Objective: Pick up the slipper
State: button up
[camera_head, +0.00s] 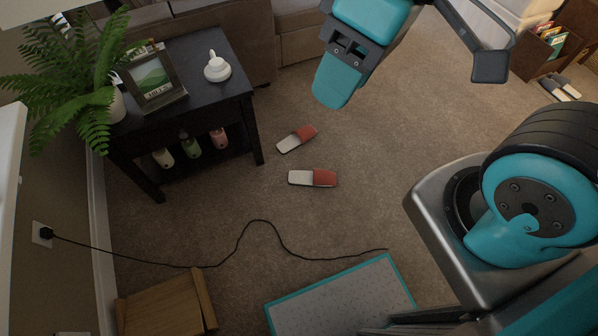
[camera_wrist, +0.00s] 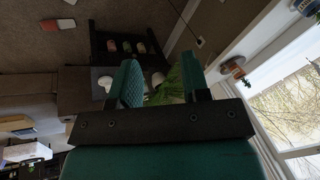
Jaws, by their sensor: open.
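Two flat red-and-white slippers lie apart on the carpet in the head view. One slipper (camera_head: 296,139) lies tilted, close to the dark side table. The other slipper (camera_head: 312,178) lies a little nearer, with its red part to the right. In the wrist view a red-and-white slipper (camera_wrist: 57,24) shows at the upper left, with part of another slipper (camera_wrist: 69,2) cut off at the top edge. My gripper (camera_head: 415,73) is high at the top of the head view, right of the slippers. Its fingers (camera_wrist: 158,78) are spread and empty.
The dark side table (camera_head: 200,50) holds a fern (camera_head: 62,80), a framed picture (camera_head: 152,80) and a white ornament (camera_head: 217,67). Small bottles stand on its lower shelf. A black cable (camera_head: 245,230) crosses the carpet towards a teal-edged mat (camera_head: 340,295). Carpet around the slippers is clear.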

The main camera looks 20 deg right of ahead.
aim_at(320, 178)
jog(key=z, duration=0.15)
jog(key=i, duration=0.85)
jog(key=z, duration=0.35)
